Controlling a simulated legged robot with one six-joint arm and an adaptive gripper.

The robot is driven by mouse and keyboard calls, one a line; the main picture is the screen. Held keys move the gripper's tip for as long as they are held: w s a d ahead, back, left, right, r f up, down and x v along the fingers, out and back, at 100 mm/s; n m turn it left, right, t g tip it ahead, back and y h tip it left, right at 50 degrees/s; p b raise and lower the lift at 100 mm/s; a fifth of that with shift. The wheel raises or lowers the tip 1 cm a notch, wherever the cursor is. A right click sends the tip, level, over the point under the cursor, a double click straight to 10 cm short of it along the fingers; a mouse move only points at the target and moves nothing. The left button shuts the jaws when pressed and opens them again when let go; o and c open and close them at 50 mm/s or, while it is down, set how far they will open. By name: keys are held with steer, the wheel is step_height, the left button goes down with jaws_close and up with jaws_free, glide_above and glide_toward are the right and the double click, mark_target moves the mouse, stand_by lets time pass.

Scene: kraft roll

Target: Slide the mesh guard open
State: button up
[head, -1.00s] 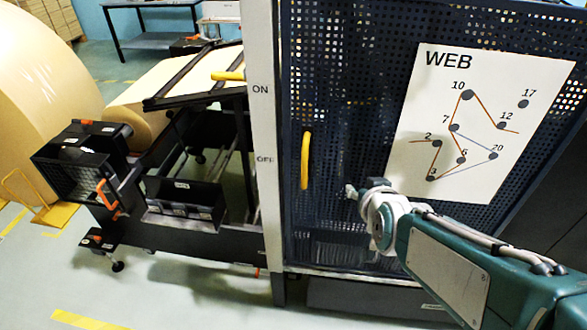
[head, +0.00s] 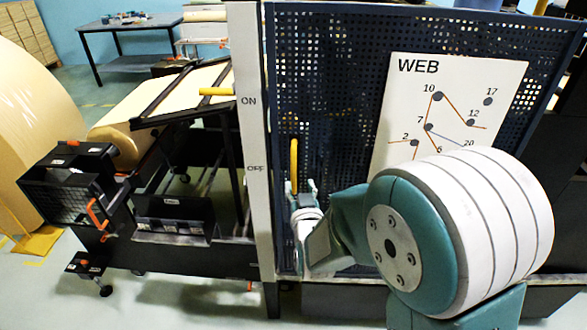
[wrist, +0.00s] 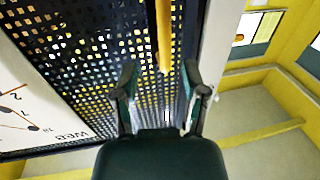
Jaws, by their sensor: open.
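The mesh guard (head: 340,100) is a dark blue perforated panel that fills the middle of the head view, and it also shows in the wrist view (wrist: 90,60). Its yellow handle (head: 294,165) stands upright near the panel's left edge, just right of the pale post. In the wrist view the handle (wrist: 164,35) hangs from the top, between and beyond my fingers. My gripper (head: 302,190) is at the handle's lower end, and in the wrist view (wrist: 160,85) its two fingers are apart with the handle's end between their tips. I cannot tell whether they touch it.
A pale post (head: 250,130) marked ON and OFF stands left of the guard. A white WEB diagram (head: 440,110) is on the guard. A yellow bar (head: 216,91), black machine frame and large kraft roll (head: 40,130) are on the left. A table (head: 125,35) stands behind.

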mark_target(294, 170)
steer(key=w, duration=0.2)
steer(key=w+a, duration=0.1)
steer(key=w, duration=0.1)
steer(key=w+a, duration=0.1)
steer(key=w, duration=0.1)
steer(key=shift+w+a, duration=0.1)
steer(key=shift+w, duration=0.55)
steer(key=shift+d, duration=0.25)
steer(key=shift+a, duration=0.1)
jaws_close()
